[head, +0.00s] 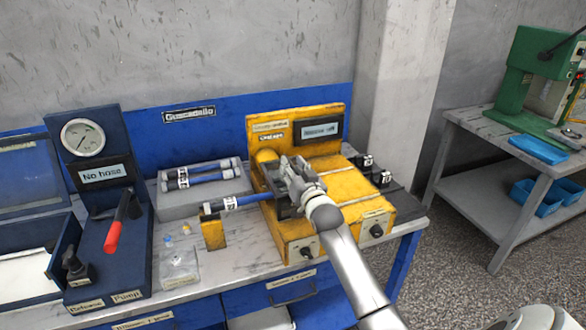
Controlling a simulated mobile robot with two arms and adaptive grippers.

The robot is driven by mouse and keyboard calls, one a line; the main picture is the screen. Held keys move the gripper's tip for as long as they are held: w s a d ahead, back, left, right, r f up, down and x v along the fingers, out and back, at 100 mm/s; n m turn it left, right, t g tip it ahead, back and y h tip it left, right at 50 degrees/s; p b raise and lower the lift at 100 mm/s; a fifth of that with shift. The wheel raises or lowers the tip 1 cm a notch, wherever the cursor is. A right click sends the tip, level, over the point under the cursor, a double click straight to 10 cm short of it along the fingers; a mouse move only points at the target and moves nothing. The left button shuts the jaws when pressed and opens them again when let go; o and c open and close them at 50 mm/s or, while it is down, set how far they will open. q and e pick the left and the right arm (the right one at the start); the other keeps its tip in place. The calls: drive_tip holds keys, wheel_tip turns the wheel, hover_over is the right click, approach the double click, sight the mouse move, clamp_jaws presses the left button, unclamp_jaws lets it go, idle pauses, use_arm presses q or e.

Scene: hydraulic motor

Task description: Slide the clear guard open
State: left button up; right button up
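The yellow hydraulic motor unit (346,212) stands on the workbench, with a raised back panel (262,137) that carries a small dark display. My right gripper (284,178) is over the left middle of this unit, its arm coming in from the lower right. The gripper covers much of the unit's middle, and I cannot make out the clear guard there. Its fingers blend with the dark parts below, so I cannot tell whether they are open or shut. A blue hose with a white label (233,202) runs to the unit from the left. My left gripper is not in view.
A yellow block (213,233) stands under the hose. A grey tray (170,207) holds blue hoses. At left stand a dark pump unit with a gauge (83,138) and a red-handled lever (114,232). A second table with a green press (520,80) is at far right.

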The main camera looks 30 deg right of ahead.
clamp_jaws()
